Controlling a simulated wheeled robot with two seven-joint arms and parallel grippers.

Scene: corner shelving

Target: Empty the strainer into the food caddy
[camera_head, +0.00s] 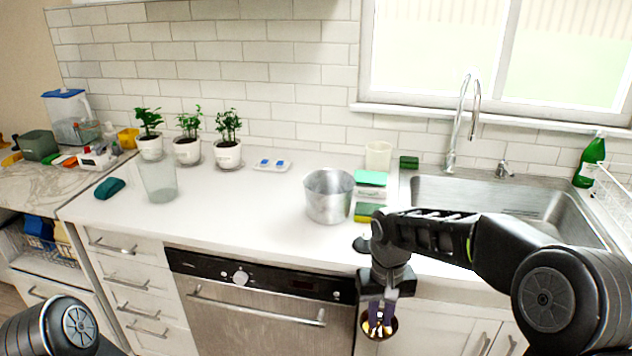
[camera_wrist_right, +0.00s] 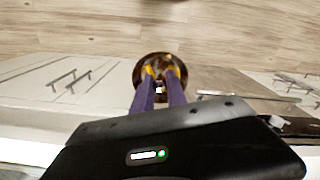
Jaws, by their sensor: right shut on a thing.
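My right gripper (camera_head: 380,312) is shut on a small round brown and brass-coloured bowl, apparently the strainer (camera_head: 386,334), in front of the counter and below its top. In the right wrist view the purple fingers with yellow tips (camera_wrist_right: 162,76) reach into the strainer (camera_wrist_right: 146,65), over the floor. Something small and pale shows between the fingers; I cannot tell what it is. A silver metal bucket (camera_head: 330,197), possibly the food caddy, stands upright and open on the counter, behind and left of the gripper. My left gripper is out of view.
A clear glass container (camera_head: 158,181) stands left on the counter, by a teal object (camera_head: 110,188). Sponges (camera_head: 369,212) lie right of the bucket, near the sink (camera_head: 520,199). Several potted plants stand at the back. The counter between glass and bucket is clear.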

